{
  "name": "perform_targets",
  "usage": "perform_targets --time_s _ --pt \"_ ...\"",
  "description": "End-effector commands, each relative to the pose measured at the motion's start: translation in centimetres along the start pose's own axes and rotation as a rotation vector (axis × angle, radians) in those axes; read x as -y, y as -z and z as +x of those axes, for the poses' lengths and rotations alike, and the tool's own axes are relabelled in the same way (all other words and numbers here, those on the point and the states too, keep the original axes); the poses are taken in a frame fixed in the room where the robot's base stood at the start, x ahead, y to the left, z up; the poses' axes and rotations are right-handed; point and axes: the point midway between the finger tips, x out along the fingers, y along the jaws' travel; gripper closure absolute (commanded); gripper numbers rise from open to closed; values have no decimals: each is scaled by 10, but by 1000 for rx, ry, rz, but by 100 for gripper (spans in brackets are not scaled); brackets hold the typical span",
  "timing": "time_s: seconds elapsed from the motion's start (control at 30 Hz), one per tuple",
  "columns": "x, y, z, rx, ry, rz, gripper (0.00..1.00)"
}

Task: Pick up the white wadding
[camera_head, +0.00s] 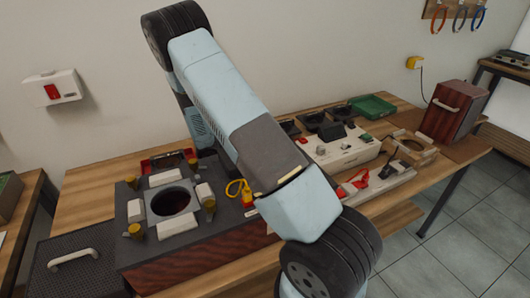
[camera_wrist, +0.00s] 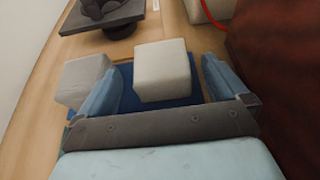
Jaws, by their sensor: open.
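In the wrist view, a white block (camera_wrist: 163,68), which looks like the white wadding, sits over a dark blue patch. My gripper (camera_wrist: 162,76) is open, with one blue finger to the left of this block and one to the right. A gap shows on the right side; I cannot tell whether the left finger touches it. A second, greyer block (camera_wrist: 84,82) lies just outside the left finger. In the head view my arm crosses the middle and my gripper is hidden.
A dark stand (camera_wrist: 103,14) is beyond the blocks, and a dark red-brown surface (camera_wrist: 280,85) is close at right. In the head view the wooden table (camera_head: 95,185) holds a dark box with a round hole (camera_head: 172,203), a pale device (camera_head: 345,150) and a green tray (camera_head: 371,106).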

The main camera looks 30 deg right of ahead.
Motion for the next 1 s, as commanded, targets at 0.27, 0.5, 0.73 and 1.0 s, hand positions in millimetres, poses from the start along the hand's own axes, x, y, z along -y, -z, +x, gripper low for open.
perform_targets --time_s 0.27,0.5,0.73,1.0 --pt "2 -8 34 1 2 0 0" --pt "1 -8 48 0 -1 0 0" --pt "1 -8 47 1 0 0 11" --pt "1 -8 47 1 0 0 36"
